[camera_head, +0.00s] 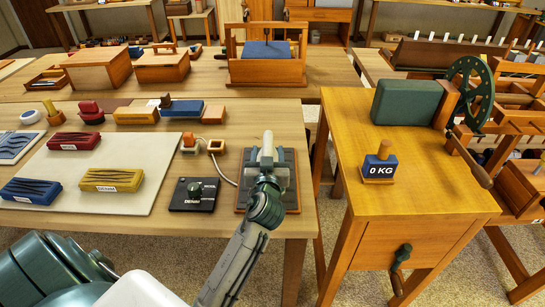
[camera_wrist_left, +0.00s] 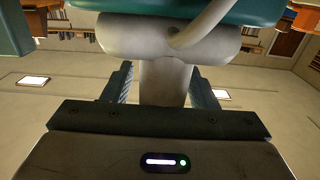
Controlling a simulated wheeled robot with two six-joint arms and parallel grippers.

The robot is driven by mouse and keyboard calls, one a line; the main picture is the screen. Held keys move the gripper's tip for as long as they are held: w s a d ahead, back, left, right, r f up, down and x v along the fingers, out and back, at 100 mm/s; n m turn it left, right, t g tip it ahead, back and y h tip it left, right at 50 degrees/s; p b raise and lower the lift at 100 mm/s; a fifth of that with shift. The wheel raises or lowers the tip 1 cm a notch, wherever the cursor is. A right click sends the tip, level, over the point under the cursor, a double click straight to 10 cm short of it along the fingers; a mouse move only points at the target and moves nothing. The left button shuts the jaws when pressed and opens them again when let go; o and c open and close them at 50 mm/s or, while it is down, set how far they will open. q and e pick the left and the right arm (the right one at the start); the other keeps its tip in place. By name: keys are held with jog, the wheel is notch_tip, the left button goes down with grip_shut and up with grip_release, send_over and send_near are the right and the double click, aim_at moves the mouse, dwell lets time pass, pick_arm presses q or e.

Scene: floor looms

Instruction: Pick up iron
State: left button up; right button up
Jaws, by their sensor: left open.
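The iron (camera_head: 267,146) has a pale handle and is mostly hidden behind my left gripper in the head view. It is over a dark square pad with a wooden edge (camera_head: 291,189) at the table's front right corner. In the left wrist view the pale handle of the iron (camera_wrist_left: 160,45) joins a teal body above. My left gripper (camera_head: 268,172) is open, with its two fingers (camera_wrist_left: 162,88) on either side of the handle's post. I cannot tell whether they touch it. My right gripper is not in view.
A black control box (camera_head: 194,194) lies left of the pad.

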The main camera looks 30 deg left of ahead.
pick_arm(q)
jog(key=shift+s+d+r, duration=0.3)
jog(key=shift+s+r, duration=0.15)
jog(key=shift+s, duration=0.05)
jog(key=shift+c, duration=0.4)
jog(key=shift+w+a+f, duration=0.1)
jog(key=shift+w+f, duration=0.05)
jog(key=shift+f, duration=0.05)
grip_shut()
dwell(0.3)
